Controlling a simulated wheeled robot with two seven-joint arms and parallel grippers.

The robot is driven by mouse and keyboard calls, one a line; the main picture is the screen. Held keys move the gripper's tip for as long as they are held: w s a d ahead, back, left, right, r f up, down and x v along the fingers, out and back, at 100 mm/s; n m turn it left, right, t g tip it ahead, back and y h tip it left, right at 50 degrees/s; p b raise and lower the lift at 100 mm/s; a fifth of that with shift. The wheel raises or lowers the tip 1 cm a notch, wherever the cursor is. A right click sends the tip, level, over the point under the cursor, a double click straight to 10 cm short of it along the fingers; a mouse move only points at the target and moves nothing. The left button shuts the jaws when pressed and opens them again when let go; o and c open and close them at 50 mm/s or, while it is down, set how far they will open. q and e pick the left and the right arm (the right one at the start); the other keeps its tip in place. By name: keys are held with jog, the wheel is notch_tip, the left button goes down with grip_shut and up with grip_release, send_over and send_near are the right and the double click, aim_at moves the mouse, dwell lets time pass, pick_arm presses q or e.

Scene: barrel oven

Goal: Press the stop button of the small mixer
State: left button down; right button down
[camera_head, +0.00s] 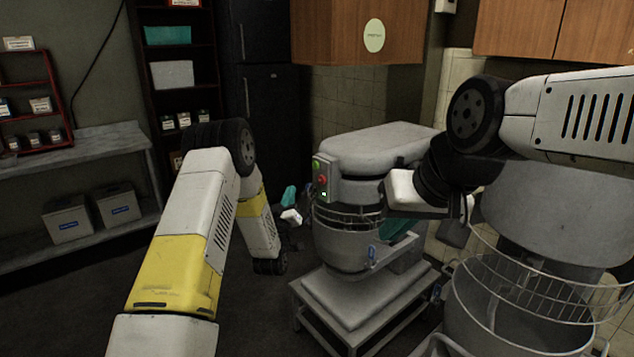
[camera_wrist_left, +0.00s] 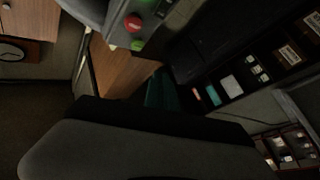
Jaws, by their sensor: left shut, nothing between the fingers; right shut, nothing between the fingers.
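The small mixer (camera_head: 385,147) stands on a low metal stand, with a grey control panel on its left front. The panel has a green button (camera_head: 316,164) above a red button (camera_head: 322,180), and a small lit spot lower down. My left gripper (camera_head: 289,195), with teal fingers, is shut and empty just left of the panel and apart from it. In the left wrist view the red button (camera_wrist_left: 133,22) and green button (camera_wrist_left: 137,45) show near the top, beyond the dark teal fingers (camera_wrist_left: 160,90). My right gripper (camera_head: 399,238) is shut and empty beside the mixer bowl.
A larger mixer (camera_head: 555,215) with a wire guard fills the right side, partly behind my right arm. The small mixer's wire guard (camera_head: 347,218) and bowl lie below the panel. A shelf (camera_head: 90,140) with boxes stands at the left. The dark floor between is clear.

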pick_arm(q)
jog(key=w+d, duration=0.5)
jog(key=d, duration=0.2)
dwell(0.3)
jog(key=shift+w+d, duration=0.1)
dwell(1.8)
jog(key=shift+w+d, duration=0.2)
jog(key=shift+d, duration=0.1)
jog(key=shift+w+d, duration=0.25)
jog(key=shift+d, duration=0.1)
dwell(0.9)
jog(key=shift+s+a, duration=0.1)
jog(key=shift+a, duration=0.05)
jog(key=shift+s+a, duration=0.4)
jog(key=shift+a, duration=0.1)
jog(key=s+a, duration=0.1)
jog(key=a, duration=0.1)
jog(key=s+a, duration=0.2)
dwell(0.4)
